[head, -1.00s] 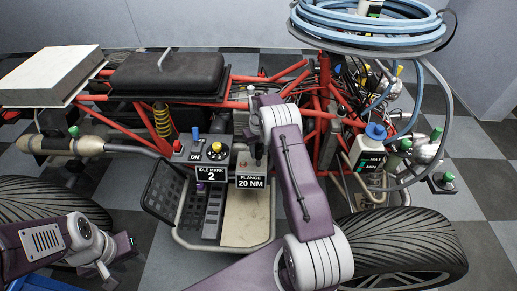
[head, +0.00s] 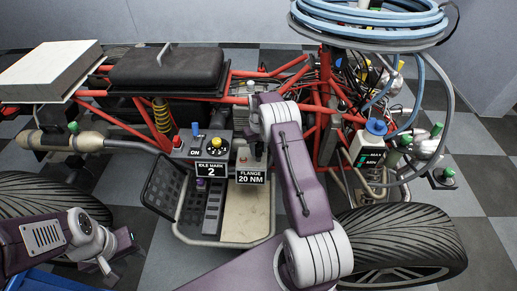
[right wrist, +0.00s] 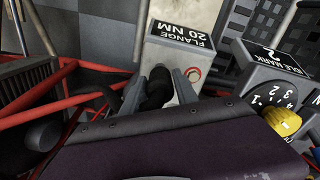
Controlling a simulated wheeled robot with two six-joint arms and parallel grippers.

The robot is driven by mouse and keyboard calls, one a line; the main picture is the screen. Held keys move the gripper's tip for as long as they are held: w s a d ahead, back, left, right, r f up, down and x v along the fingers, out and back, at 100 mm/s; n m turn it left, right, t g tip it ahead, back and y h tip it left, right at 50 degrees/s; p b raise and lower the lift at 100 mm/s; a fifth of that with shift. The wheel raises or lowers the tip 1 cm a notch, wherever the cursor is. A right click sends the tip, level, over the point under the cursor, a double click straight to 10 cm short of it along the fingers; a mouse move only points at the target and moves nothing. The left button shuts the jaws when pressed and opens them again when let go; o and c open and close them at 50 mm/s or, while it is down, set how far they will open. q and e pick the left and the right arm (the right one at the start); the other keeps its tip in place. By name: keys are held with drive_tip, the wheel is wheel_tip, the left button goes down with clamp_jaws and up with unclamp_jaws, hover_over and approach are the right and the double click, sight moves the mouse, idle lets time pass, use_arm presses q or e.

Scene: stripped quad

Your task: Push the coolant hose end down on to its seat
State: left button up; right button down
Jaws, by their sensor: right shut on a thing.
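In the right wrist view my right gripper (right wrist: 161,84) is shut on a dark, rounded piece, which looks like the coolant hose end (right wrist: 158,92). It stands close in front of the grey block with the FLANGE 20 NM plate (right wrist: 182,38). The seat is not clearly visible, and I cannot tell whether the hose end touches it.
Red frame tubes (head: 118,124) run around the work spot. A control box with a yellow knob (head: 216,145) and IDLE MARK plate (head: 212,169) is close by. A white bottle with a blue cap (head: 376,127) stands right. A blue hose coil (head: 370,18) is above right.

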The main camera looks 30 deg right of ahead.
sight(258, 155)
drive_tip(key=shift+p, duration=0.35)
idle(0.7)
drive_tip(key=shift+f+b, duration=1.25)
drive_tip(key=shift+f, duration=0.75)
drive_tip(key=c, duration=0.9)
unclamp_jaws()
drive_tip(key=shift+o, duration=0.2)
wheel_tip(258, 155, up, 9)
drive_tip(key=p, duration=0.3)
drive_tip(key=shift+a, duration=0.1)
